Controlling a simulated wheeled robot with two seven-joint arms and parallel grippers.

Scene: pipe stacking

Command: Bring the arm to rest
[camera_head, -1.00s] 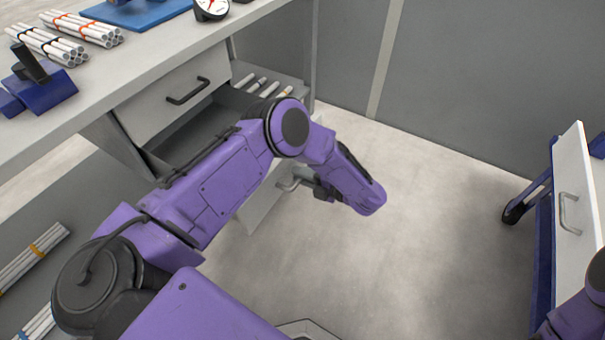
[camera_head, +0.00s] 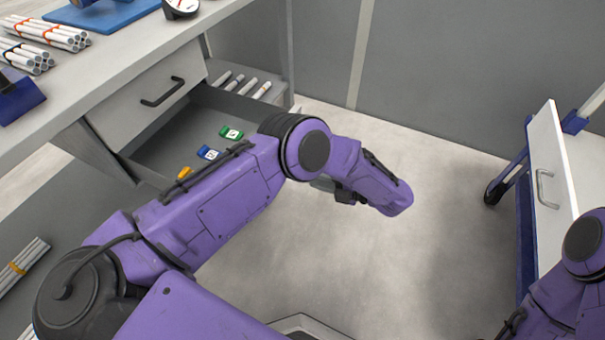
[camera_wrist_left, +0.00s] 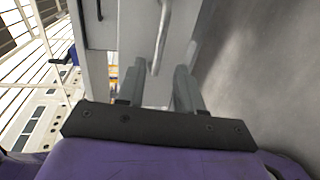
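My left arm comes in from the lower left in the head view, bent at the elbow. Its dark left gripper (camera_head: 345,193) is mostly hidden behind the purple forearm. In the left wrist view the two fingers of the left gripper (camera_wrist_left: 158,78) stand apart with nothing clamped between them. A metal drawer handle (camera_wrist_left: 161,38) shows just past the fingertips; I cannot tell whether it touches them. My right arm (camera_head: 570,275) shows at the lower right of the head view, but its gripper is out of view.
An open drawer (camera_head: 180,150) holds a green item (camera_head: 231,132), a blue one (camera_head: 208,152) and a yellow one (camera_head: 184,173). The bench (camera_head: 120,55) carries white pipes (camera_head: 48,33). A cart (camera_head: 545,190) stands right. Floor between is clear.

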